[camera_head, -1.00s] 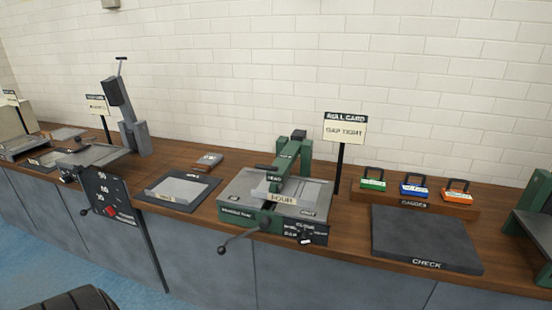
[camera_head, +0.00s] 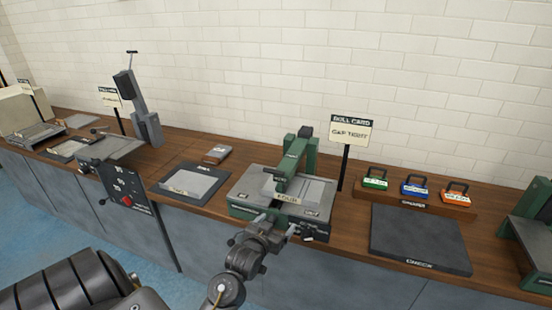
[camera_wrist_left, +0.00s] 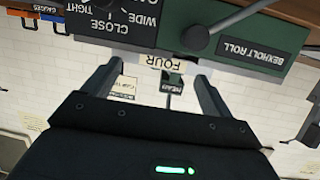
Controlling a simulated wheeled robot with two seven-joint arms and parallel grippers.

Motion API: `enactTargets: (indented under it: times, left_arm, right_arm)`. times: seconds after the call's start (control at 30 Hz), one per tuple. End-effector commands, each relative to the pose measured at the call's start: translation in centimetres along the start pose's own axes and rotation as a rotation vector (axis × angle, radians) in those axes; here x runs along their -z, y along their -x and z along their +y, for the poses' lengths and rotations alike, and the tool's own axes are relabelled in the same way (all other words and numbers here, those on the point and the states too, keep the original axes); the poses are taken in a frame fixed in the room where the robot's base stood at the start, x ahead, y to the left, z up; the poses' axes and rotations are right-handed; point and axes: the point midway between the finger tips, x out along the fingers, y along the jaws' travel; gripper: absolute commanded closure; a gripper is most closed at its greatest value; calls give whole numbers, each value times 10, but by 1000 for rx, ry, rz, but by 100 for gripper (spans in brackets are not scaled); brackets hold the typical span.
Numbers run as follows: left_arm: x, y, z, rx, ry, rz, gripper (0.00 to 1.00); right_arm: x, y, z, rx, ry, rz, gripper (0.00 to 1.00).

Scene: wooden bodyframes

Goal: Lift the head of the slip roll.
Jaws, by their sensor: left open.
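The slip roll (camera_head: 240,207) is a green and grey bench machine in the middle of the head view. Its head (camera_head: 292,168) is a green arm lying low over the grey bed, with a dark end at the back. A "FOUR" plate (camera_head: 287,198) shows at the front; this plate also shows upside down in the left wrist view (camera_wrist_left: 175,67). My left gripper (camera_head: 281,223) is at the machine's front edge, open. In the left wrist view its fingers (camera_wrist_left: 160,82) stand apart around the line of the plate, with nothing clearly held. Contact cannot be told. My right gripper is not in view.
A "ROLL CARD" sign (camera_head: 351,130) stands behind the machine. At right are a dark "CHECK" plate (camera_head: 420,238) and a gauge rack (camera_head: 415,203) with coloured gauges. At left lie a dark tray (camera_head: 190,183) and another grey machine (camera_head: 115,148). A brick wall closes the back.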

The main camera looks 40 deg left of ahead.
Motion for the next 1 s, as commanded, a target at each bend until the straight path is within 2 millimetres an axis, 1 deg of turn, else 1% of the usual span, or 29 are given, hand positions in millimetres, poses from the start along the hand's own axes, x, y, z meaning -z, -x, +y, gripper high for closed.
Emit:
enactTargets:
  times: [0.03,0.1,0.2,0.23,0.33,0.47,0.57,0.67,0.9,1.0]
  left_arm:
    - [39,10,-9,20,9,61,15]
    - [77,21,-20,45,19,133,15]
    - [113,33,-32,74,31,211,15]
    - [120,35,-34,81,33,228,15]
    - [131,40,-39,91,37,256,15]
    - [133,39,-40,93,37,261,15]
    - [136,32,-40,93,37,262,15]
    - [141,19,-42,93,37,262,15]
    - [152,-25,-46,93,38,261,15]
    - [156,-40,-48,93,38,261,15]
  right_arm:
    - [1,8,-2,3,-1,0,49]
    - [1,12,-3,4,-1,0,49]
    - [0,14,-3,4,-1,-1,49]
    - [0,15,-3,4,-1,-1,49]
    - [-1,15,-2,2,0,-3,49]
    - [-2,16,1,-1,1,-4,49]
    - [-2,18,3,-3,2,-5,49]
    - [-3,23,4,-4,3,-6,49]
    - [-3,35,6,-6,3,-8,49]
    - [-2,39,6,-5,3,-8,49]
